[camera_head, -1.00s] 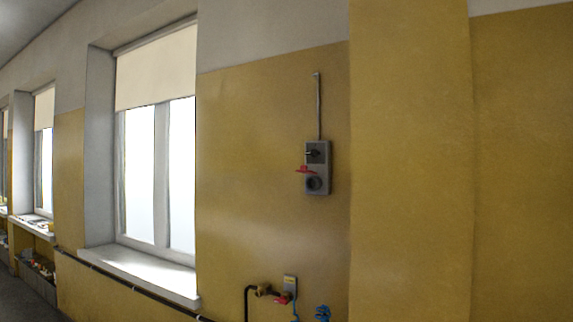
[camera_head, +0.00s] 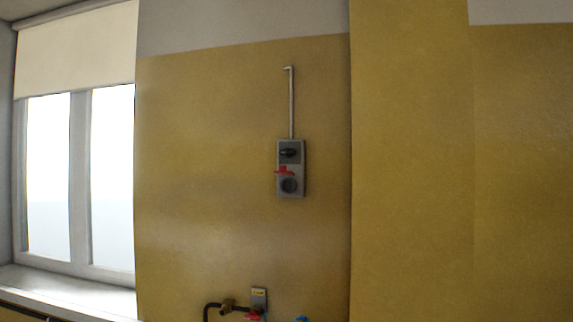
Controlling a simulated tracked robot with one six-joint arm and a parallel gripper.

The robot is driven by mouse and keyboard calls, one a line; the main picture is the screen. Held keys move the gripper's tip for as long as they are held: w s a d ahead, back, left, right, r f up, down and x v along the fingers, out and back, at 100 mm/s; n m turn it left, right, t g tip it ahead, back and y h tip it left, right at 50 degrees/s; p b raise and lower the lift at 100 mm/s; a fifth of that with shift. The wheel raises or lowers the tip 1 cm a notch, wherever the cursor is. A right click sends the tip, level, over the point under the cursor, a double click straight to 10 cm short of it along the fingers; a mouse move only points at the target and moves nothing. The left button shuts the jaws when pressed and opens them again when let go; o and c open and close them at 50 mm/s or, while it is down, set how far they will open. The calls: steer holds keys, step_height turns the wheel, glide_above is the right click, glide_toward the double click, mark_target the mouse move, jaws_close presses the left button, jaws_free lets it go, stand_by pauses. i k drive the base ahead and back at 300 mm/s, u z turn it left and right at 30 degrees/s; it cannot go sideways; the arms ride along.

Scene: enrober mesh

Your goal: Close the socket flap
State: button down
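A grey socket box (camera_head: 300,168) is fixed to the yellow wall, right of the window. A dark rotary switch (camera_head: 289,152) is in its upper part. A red flap (camera_head: 285,170) sticks out from the middle of the box, above the round dark socket (camera_head: 289,186). The socket face shows uncovered, so the flap looks raised. My gripper is not in view.
A conduit (camera_head: 291,105) runs up the wall from the box. Below are a pipe with a valve (camera_head: 228,304), a small grey-and-yellow plate (camera_head: 259,298), a red handle and a blue part (camera_head: 301,319). A wall pillar (camera_head: 410,170) stands at the right. A window with a sill (camera_head: 65,293) is at the left.

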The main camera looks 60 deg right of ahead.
mark_target(282, 171)
steer(key=z, duration=0.5)
steer(key=i, duration=0.95)
steer(key=z, duration=0.4)
